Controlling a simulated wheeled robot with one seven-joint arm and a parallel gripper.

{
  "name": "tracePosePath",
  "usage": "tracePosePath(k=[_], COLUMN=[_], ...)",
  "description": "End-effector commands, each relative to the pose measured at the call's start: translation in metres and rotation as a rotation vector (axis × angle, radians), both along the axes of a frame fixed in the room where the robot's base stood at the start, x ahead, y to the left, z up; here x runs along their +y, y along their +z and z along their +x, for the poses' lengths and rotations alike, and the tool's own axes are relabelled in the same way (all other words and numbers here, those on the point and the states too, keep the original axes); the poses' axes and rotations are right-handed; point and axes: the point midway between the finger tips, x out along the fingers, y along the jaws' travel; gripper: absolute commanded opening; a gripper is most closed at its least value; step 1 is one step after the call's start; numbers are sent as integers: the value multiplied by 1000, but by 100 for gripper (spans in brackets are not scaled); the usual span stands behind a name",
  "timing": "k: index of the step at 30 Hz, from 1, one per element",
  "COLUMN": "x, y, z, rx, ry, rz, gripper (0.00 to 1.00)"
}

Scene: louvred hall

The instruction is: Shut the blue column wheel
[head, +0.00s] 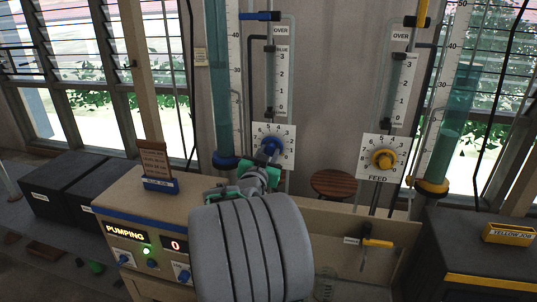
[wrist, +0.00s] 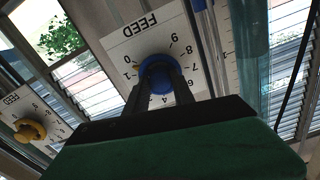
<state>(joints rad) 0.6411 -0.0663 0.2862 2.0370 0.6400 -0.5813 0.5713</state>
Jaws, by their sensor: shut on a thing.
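The blue column wheel (head: 268,148) is a blue knob on a white numbered dial plate (head: 287,134) beside the left glass column. My gripper (head: 266,158) has reached it from the front. In the wrist view the two dark fingers (wrist: 160,82) are shut on the blue wheel (wrist: 155,66), one on each side. The FEED plate appears upside down there, and a small yellowish mark shows at the wheel's edge near 1 and 0. The fingers hide part of the wheel. The left column (head: 222,80) holds blue liquid, its level unclear.
A yellow wheel (head: 383,159) sits on another FEED dial at right, beside a column with green liquid (head: 446,150). A control box (head: 140,229) reads PUMPING and 0, with a green light lit. A yellow-handled valve (head: 376,242) and a round wooden stool (head: 334,184) stand near.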

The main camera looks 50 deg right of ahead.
Motion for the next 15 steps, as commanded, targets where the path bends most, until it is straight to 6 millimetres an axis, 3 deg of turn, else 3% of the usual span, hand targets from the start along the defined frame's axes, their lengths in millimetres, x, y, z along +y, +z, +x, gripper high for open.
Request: tracePosePath(k=[15], x=[0], y=[0], z=[0], rx=[-87], ry=[1], rz=[38], gripper=[0])
